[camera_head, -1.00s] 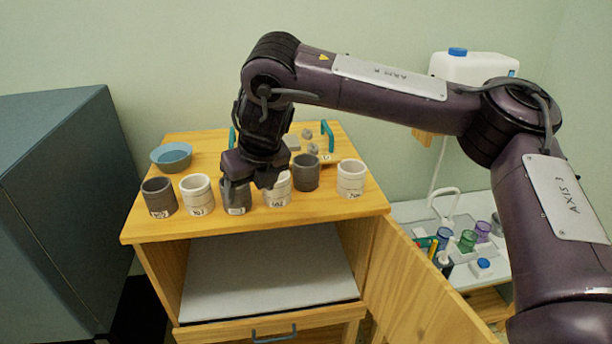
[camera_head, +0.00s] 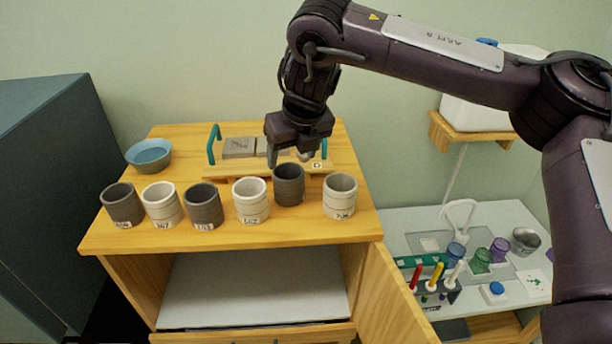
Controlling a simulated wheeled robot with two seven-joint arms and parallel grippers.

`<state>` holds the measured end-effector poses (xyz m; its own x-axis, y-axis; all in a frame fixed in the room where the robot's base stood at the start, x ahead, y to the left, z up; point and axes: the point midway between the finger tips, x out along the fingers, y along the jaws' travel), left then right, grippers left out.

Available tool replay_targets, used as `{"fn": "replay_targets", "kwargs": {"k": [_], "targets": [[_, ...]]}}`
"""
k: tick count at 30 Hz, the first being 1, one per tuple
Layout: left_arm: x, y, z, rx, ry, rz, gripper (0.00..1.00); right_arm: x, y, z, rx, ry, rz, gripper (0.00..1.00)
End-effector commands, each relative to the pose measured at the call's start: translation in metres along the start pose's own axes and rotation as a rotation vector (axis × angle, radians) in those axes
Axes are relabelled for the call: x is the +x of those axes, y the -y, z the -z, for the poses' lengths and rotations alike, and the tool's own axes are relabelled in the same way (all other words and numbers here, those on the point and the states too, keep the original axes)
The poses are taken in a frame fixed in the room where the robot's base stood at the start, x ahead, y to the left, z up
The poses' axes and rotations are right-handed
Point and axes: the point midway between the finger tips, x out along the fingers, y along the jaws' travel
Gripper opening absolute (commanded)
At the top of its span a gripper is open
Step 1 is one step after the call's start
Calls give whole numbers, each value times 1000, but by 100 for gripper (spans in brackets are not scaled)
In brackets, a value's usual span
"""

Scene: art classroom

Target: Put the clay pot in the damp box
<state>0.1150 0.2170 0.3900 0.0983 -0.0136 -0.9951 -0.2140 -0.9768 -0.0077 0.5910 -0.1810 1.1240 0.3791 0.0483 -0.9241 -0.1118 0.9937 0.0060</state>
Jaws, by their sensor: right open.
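Several clay pots stand upright on the wooden cabinet top, some dark grey and some pale. From the left they are a dark pot (camera_head: 122,206), a pale pot (camera_head: 162,206), a dark pot (camera_head: 203,207), a pale pot (camera_head: 251,202), a dark pot (camera_head: 289,188) set slightly back with no label visible, and a pale pot (camera_head: 340,198). Most have small number labels. My right gripper (camera_head: 288,158) is open, pointing down just above and behind the set-back dark pot, apparently empty. The cabinet, probably the damp box (camera_head: 232,249), has its door open and a bare white floor inside. My left gripper is out of view.
A tray with teal handles (camera_head: 215,145) holding grey slabs lies behind the pots, close to the gripper. A blue bowl (camera_head: 149,157) is at the back left. The open door (camera_head: 395,295) juts out front right. A side table (camera_head: 400,225) holds jars and markers.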

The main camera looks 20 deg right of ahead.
Motion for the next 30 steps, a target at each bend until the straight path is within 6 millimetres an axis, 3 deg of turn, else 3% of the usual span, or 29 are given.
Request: {"fn": "replay_targets", "kwargs": {"k": [16, 26, 30], "targets": [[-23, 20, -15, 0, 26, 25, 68, 67, 0, 7, 0, -4, 2, 66], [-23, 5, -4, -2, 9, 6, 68, 76, 0, 7, 0, -1, 1, 66], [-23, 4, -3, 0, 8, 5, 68, 76, 0, 7, 0, -1, 1, 48]]}}
